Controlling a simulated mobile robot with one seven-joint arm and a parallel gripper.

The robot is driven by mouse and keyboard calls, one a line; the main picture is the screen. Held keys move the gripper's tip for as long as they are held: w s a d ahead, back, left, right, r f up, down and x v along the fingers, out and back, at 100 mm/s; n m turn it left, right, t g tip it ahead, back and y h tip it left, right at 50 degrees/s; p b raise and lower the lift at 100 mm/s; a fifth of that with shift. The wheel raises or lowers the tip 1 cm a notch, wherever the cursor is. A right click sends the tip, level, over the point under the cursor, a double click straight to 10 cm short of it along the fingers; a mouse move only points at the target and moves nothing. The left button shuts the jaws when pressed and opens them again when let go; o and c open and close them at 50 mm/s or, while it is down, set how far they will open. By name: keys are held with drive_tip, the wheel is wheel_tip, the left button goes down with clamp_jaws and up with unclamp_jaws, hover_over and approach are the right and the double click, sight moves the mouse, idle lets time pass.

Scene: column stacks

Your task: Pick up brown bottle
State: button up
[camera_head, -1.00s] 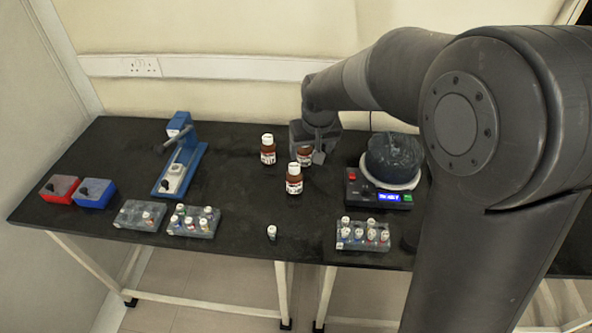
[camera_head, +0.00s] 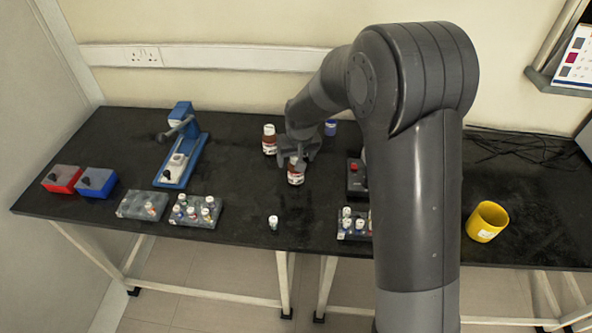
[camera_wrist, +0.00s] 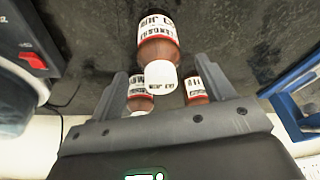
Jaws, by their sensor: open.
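Several brown bottles with white caps and white labels stand on the dark bench. In the head view, one brown bottle (camera_head: 296,176) is at the front, under my gripper (camera_head: 298,157), which partly covers its top. Another brown bottle (camera_head: 269,141) stands behind it to the left. In the wrist view, the nearest brown bottle (camera_wrist: 157,30) is large, its cap towards my open gripper (camera_wrist: 165,88). Two more brown bottles, one left (camera_wrist: 140,88) and one right (camera_wrist: 196,90), show partly behind the fingers. The fingers are apart, with nothing gripped.
A blue stand (camera_head: 182,160) and red and blue boxes (camera_head: 95,182) are at the left. Vial racks (camera_head: 194,211) and a small vial (camera_head: 273,222) line the front. A blue item (camera_head: 331,128) stands behind my gripper. A yellow cup (camera_head: 487,221) is at the right.

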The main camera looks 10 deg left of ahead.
drive_tip(key=x, duration=0.3)
drive_tip(key=shift+w+f, duration=0.1)
drive_tip(key=c, duration=1.2)
drive_tip(key=shift+o, duration=0.2)
